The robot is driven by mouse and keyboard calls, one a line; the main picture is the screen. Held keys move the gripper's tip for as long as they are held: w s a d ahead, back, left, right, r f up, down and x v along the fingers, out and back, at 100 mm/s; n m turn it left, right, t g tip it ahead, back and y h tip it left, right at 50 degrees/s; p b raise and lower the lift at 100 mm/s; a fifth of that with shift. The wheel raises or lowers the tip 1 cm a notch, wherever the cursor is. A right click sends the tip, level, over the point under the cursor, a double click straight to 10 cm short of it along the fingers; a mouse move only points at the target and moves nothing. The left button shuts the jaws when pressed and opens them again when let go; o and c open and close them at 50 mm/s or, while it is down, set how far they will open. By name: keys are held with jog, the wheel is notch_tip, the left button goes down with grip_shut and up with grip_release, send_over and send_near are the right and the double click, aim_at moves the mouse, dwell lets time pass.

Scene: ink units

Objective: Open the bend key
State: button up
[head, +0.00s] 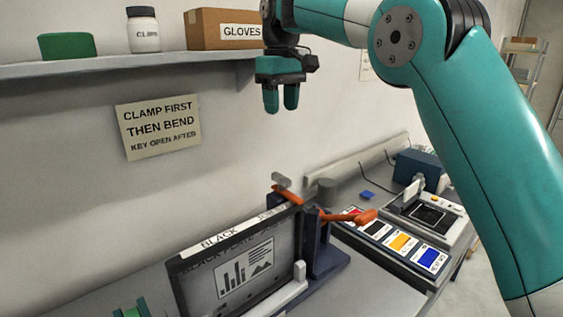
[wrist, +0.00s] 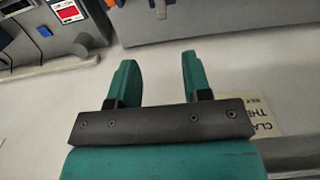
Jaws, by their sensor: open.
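My gripper (head: 281,102) is open and empty, hanging in front of the wall, above and behind the dark-framed unit. In the wrist view its two teal fingers (wrist: 158,65) stand apart with nothing between them. An orange-handled lever (head: 350,216) sticks out to the right from the dark blue bracket (head: 318,245) at the unit's right end. A smaller orange piece with a grey tab (head: 287,194) sits on top of that corner. I cannot tell which of these is the bend key; no label names it. The gripper touches neither.
The unit's panel (head: 240,270) is labelled BLACK. A grey cylinder (head: 327,191) stands behind. The shelf (head: 130,65) with a GLOVES box (head: 222,30) is left of my gripper. A wall sign (head: 158,127) reads CLAMP FIRST THEN BEND.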

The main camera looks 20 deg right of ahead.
aim_at(281, 176)
notch_tip(281, 176, down, 17)
jog(key=p, duration=0.2)
jog(key=shift+f+p, duration=0.1)
jog(key=shift+p, duration=0.2)
jog(key=shift+c, duration=0.4)
grip_shut()
